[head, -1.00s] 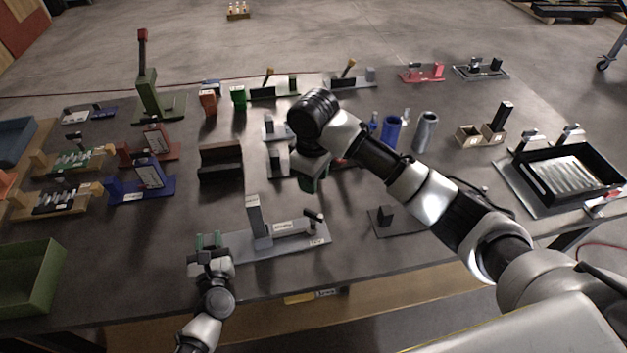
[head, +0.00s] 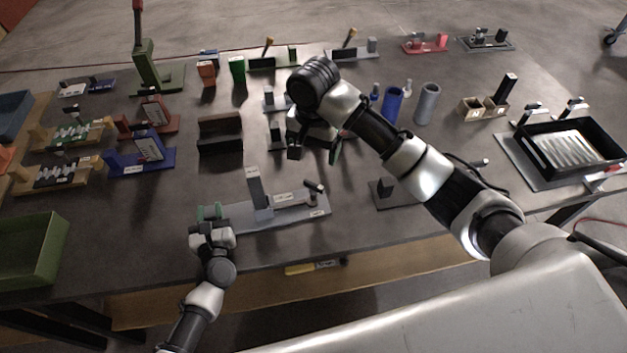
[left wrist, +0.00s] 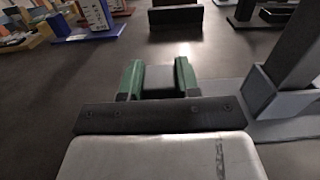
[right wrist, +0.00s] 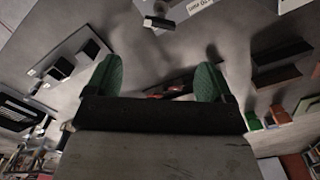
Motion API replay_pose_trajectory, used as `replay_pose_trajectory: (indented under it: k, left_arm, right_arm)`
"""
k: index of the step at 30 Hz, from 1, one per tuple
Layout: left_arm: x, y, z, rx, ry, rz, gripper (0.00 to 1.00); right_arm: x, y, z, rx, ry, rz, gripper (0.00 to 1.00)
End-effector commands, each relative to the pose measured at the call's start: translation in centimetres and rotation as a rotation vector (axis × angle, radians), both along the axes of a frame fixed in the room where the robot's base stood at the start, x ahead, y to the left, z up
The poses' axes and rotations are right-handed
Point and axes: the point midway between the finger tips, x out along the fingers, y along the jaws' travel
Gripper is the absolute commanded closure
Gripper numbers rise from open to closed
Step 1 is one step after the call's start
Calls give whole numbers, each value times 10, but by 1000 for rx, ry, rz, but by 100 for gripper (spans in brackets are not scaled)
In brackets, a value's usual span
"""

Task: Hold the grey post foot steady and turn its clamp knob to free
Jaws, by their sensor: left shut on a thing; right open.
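The grey post foot is a flat grey plate (head: 285,218) near the table's front edge, with an upright grey post (head: 256,190) and a label. Its clamp knob, a dark-tipped lever (head: 314,186), stands at the plate's right end. My left gripper (head: 209,212) is shut on the plate's left end; in the left wrist view its green fingers (left wrist: 158,80) close on a grey tab. My right gripper (head: 315,146) is open and empty, above and behind the knob. In the right wrist view its green fingers (right wrist: 157,78) are wide apart, with the dark knob (right wrist: 160,22) beyond them at the top.
A small dark block on a plate (head: 386,187) lies right of the post foot. A dark brown V-shaped block (head: 219,136) and blue (head: 392,104) and grey (head: 426,103) cylinders stand behind. A green bin (head: 35,250) is at the left.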

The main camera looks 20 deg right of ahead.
Motion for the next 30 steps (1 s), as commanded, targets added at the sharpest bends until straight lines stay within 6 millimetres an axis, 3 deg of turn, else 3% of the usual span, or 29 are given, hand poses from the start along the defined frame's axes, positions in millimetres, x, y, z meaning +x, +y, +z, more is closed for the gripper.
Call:
replay_pose_trajectory:
  k: [8, 21, 30]
  left_arm:
    - [-1, 0, -1, 1, 3, 0, 100]
    - [-1, 0, -1, 1, 3, 0, 100]
    - [-1, 0, -1, 1, 3, 0, 100]
  right_arm:
    - [-1, 0, -11, -1, 3, -132, 17]
    - [-1, 0, -92, -2, 3, -130, 17]
    - [0, 0, -120, 0, 1, -129, 17]
